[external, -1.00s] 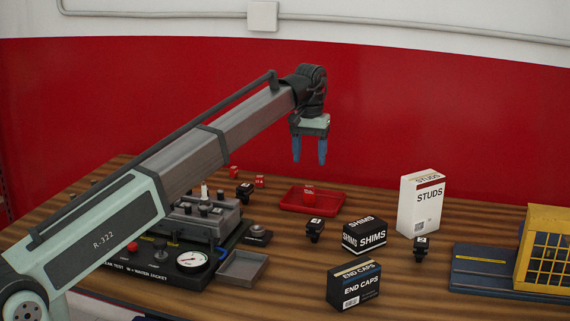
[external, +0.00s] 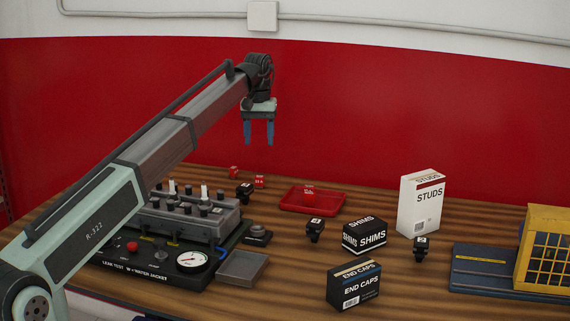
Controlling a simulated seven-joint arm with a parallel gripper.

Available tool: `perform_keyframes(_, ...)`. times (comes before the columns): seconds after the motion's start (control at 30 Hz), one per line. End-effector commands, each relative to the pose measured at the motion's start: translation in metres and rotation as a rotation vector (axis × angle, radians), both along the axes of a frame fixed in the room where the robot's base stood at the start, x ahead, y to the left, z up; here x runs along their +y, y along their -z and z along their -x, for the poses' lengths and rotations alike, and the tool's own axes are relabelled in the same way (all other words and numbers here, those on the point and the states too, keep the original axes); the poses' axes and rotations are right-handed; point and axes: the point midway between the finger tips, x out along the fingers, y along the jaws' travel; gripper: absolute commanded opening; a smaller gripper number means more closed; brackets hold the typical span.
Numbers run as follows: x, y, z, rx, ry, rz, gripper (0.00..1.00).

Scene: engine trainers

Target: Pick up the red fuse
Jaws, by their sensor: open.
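Several small red blocks that look like fuses are in view. One red fuse (external: 308,195) is in the red tray (external: 329,208). Two more stand on the table at the back: a red fuse (external: 259,181) and another red fuse (external: 234,172) to its left. My gripper (external: 258,142) is open and empty, pointing down. In the picture it is above the two red fuses at the back, clear of the table. I cannot tell its exact distance from them.
Black plugs (external: 245,190) stand around the tray. A SHIMS box (external: 364,236), an END CAPS box (external: 353,284) and a STUDS box (external: 421,204) stand to the right. The leak test unit (external: 180,220) is at left. A small grey tray (external: 243,267) is beside it.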

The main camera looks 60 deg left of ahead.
Motion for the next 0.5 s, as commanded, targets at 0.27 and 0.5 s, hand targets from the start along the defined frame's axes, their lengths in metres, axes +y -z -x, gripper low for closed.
perform_keyframes(0.27, 0.016, 0.002, -0.009, 0.000, 0.048, -0.001, 0.57)
perform_keyframes(0.5, 0.015, 0.033, -0.009, 0.001, 0.048, -0.001, 0.57)
